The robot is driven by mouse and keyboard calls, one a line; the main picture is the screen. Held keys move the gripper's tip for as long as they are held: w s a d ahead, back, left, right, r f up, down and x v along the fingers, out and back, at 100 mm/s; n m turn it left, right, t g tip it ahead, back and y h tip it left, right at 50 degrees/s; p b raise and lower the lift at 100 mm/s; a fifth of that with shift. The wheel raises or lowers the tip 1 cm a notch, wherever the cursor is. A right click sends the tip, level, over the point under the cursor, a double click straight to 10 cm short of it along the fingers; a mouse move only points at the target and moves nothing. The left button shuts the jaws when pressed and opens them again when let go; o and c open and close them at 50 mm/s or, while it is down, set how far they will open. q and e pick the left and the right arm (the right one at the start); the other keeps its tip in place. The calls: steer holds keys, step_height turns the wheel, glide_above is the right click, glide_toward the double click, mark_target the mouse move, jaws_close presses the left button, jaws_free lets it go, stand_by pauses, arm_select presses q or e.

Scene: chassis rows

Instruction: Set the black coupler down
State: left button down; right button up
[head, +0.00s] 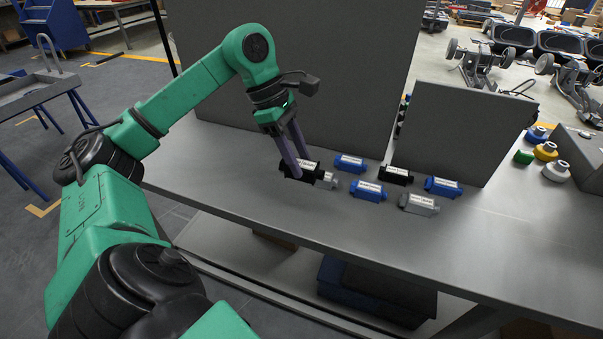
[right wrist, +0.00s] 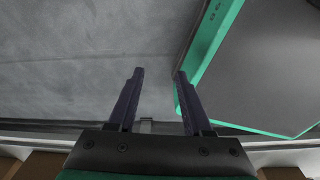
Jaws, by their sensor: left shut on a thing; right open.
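My left gripper (head: 301,168) is shut on a black coupler (head: 312,167) with a white label, low over the table (head: 250,168). I cannot tell whether this coupler touches the tabletop. A grey coupler (head: 328,181) is right beside it, partly hidden. Another black coupler (head: 397,175) lies further right among blue couplers (head: 350,163) and a grey one (head: 418,205). My right gripper (right wrist: 160,74) is open and empty in the right wrist view, over a grey surface; the head view does not show it.
A tall grey panel (head: 330,70) stands behind the left gripper, and a lower panel (head: 460,130) stands behind the couplers. Green, yellow, blue and white round parts (head: 545,151) are at the far right. The table's front strip is clear.

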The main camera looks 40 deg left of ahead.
arm_select(q)
steer(key=f+b, duration=0.1)
steer(key=f, duration=0.1)
steer(key=f+b, duration=0.1)
steer(key=f, duration=0.1)
steer(key=w+f+b, duration=0.1)
steer(key=f, duration=0.2)
step_height(320, 180, down, 2)
steer(key=shift+f+b, duration=0.1)
steer(key=shift+b, duration=0.75)
step_height(320, 180, down, 2)
steer(key=shift+s+f+b, duration=0.15)
steer(key=shift+f+b, duration=0.1)
steer(key=shift+b, duration=0.65)
arm_select(e)
step_height(320, 180, down, 8)
steer(key=w, duration=0.1)
steer(key=shift+w+a, duration=0.25)
steer(key=shift+w, duration=0.15)
steer(key=shift+r, duration=0.1)
arm_select(q)
steer(key=c, duration=0.6)
jaws_free()
steer(key=shift+f, duration=0.1)
steer(key=shift+o, duration=0.9)
arm_select(e)
steer(key=shift+w+r, duration=0.1)
steer(key=shift+w, duration=0.35)
